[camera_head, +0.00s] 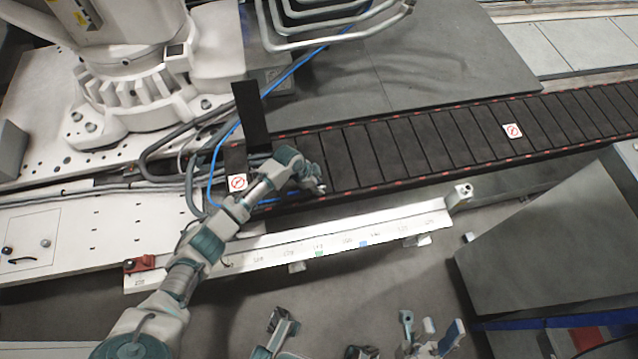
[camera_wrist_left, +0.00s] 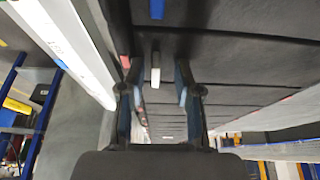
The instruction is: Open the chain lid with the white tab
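The black cable chain (camera_head: 400,145) runs across the head view with its lids side by side. One black lid panel (camera_head: 251,115) stands upright at its left end. My left gripper (camera_head: 316,186) is at the near edge of the chain, right of that panel. In the left wrist view a small white tab (camera_wrist_left: 155,70) sticks up between the fingers of the left gripper (camera_wrist_left: 156,90). The fingers are apart, with gaps on both sides of the tab. My right gripper (camera_head: 345,318) shows at the bottom of the head view, fingers spread, empty, its palm mostly cut off.
A white rail with a printed scale (camera_head: 300,242) lies in front of the chain. A white robot base (camera_head: 135,90) stands behind left, with blue and grey cables (camera_head: 215,165) near my left arm. A dark grey panel (camera_head: 550,240) is at the right.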

